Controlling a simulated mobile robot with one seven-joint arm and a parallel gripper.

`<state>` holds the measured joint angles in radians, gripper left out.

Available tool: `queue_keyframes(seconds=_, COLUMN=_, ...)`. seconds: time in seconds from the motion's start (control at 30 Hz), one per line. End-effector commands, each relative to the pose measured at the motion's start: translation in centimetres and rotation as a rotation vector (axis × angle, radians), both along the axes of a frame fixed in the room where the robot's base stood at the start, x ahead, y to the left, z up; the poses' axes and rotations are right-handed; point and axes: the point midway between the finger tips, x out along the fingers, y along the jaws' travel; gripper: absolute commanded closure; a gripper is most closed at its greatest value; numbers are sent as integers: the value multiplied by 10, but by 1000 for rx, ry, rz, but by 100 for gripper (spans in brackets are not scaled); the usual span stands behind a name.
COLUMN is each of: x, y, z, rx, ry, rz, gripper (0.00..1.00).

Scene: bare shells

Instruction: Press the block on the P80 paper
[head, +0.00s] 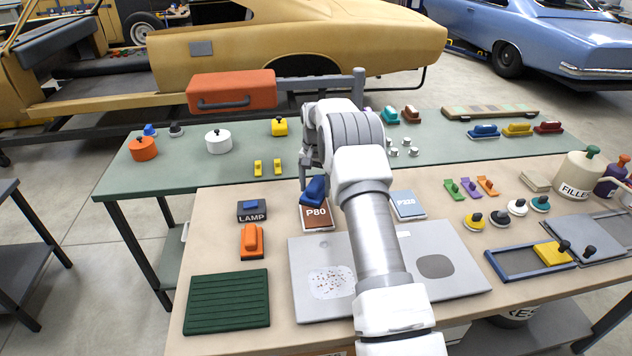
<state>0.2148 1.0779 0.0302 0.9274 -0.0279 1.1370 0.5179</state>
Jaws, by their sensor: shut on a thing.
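The P80 paper (316,217) is a brown sheet with white lettering, lying on the tan table in the middle of the head view. My gripper (307,181) is shut on a blue block (315,191) at the far edge of the paper. The block looks tilted and covers the paper's far part. I cannot tell whether its underside touches the paper. My arm hides part of the block's right side and the area to the right of the paper.
The P220 paper (408,205) lies right of my arm. A grey panel (310,252) lies in front, beside a green ribbed mat (228,300). The green table (240,165) stands behind.

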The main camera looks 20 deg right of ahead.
Motion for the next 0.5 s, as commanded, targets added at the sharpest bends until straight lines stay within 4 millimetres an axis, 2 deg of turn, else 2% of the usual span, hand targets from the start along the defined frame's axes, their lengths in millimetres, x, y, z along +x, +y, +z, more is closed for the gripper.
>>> queue_keyframes(seconds=0.27, x=3, y=-4, z=-7, rx=-1, ry=0, rz=-19, gripper=65)
queue_keyframes(seconds=0.5, x=3, y=-4, z=-28, rx=-2, ry=-1, rz=-18, gripper=65)
